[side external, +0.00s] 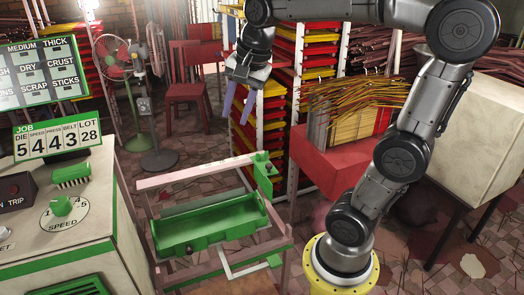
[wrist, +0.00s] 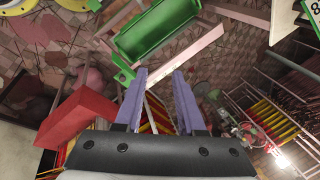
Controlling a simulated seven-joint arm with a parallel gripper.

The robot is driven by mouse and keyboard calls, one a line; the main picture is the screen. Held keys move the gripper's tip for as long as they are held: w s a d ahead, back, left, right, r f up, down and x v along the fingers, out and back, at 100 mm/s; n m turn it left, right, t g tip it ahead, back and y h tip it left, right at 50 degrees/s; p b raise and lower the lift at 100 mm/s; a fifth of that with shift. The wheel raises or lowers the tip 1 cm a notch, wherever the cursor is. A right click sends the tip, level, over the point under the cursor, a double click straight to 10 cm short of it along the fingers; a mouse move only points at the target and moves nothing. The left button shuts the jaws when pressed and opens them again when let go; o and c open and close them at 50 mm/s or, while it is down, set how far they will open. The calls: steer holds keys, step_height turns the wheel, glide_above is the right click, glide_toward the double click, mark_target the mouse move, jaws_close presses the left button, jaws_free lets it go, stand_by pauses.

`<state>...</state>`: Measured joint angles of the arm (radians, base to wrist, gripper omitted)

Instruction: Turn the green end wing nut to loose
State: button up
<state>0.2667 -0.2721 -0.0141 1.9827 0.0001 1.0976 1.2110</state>
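My gripper (side external: 239,107) hangs high in the side view, above and behind the pink frame. Its two purple fingers are apart, with nothing between them; in the wrist view they also stand open (wrist: 159,75). A green trough (side external: 208,228) sits in the frame, clear of the fingers. Green fittings show at the frame's back right corner (side external: 263,166) and at its front right (side external: 275,260). I cannot tell which part is the green end wing nut, or how tight it is. In the wrist view the trough (wrist: 155,28) lies beyond the fingertips, with a small green fitting (wrist: 123,70) near its left end.
A cream console with a green SPEED knob (side external: 62,206) stands at the left. A red table (side external: 335,165) carries incense sticks right of the frame. A rack of red and yellow trays (side external: 268,120) and standing fans (side external: 150,100) are behind. Air above the trough is clear.

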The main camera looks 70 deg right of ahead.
steer(key=w+d+f+m+g, duration=0.1)
steer(key=w+d+f+m, duration=0.1)
steer(key=w+d+m, duration=0.35)
steer(key=m+g+y, duration=0.1)
steer(key=m+g, duration=0.2)
steer(key=m, duration=0.2)
glide_above(262, 155)
step_height(262, 155, down, 11)
steer(key=shift+n, duration=0.25)
steer(key=f, duration=1.3)
steer(key=shift+w+d+f, duration=0.1)
steer(key=shift+d, duration=0.1)
jaws_close()
